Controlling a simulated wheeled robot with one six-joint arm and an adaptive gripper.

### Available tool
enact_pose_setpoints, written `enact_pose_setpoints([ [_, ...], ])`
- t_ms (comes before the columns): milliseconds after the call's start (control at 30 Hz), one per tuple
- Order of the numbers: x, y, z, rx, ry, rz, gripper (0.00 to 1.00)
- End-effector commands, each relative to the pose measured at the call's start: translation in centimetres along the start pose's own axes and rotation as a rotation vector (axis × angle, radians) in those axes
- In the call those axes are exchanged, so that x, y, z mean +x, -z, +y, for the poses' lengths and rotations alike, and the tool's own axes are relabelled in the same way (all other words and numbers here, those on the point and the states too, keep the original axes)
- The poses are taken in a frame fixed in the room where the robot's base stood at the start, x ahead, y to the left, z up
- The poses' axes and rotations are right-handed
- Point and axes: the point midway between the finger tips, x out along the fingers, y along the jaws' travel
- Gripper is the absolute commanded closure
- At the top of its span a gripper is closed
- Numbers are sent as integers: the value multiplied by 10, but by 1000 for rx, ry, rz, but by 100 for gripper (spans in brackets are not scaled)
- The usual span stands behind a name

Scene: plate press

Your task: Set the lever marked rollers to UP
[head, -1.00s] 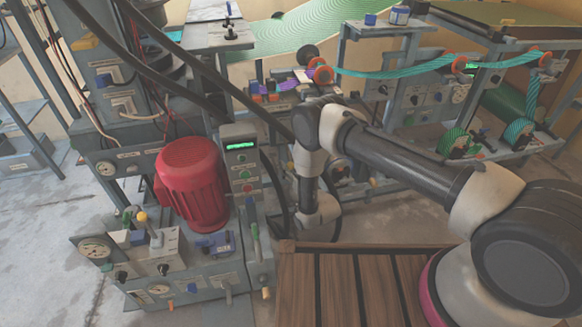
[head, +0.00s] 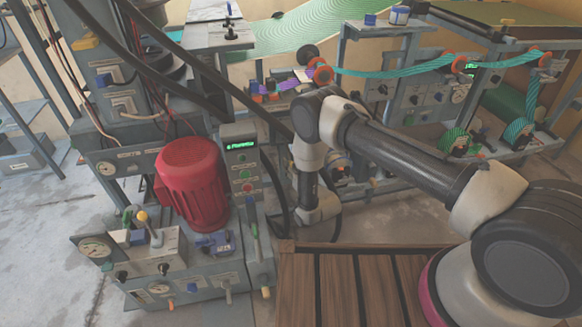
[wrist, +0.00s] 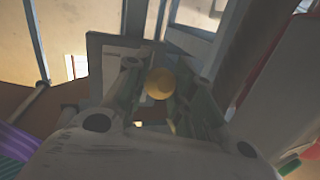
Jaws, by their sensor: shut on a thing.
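In the wrist view, my gripper (wrist: 161,92) is closed around a round yellow knob (wrist: 158,83), with one finger on each side of it. The shaft below the knob is mostly hidden by the fingers. A grey plate shows behind the knob. No "rollers" marking can be read in either view, so I cannot tell from lettering which lever this is. In the head view, the fingers are hidden; my arm bends down behind the corner of the wooden slatted top.
A red motor (head: 190,183) stands on the grey machine at left, beside a panel with a green display (head: 241,145). A wooden slatted top (head: 345,290) lies in front. A bench with teal belts (head: 420,70) stands at the back right. Bare floor shows at far left.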

Motion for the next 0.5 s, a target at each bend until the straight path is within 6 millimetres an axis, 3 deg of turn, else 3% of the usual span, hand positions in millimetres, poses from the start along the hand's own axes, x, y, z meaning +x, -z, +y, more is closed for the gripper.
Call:
enact_pose_setpoints([
  [500,-10,57,-6,110,-29,-394,100],
])
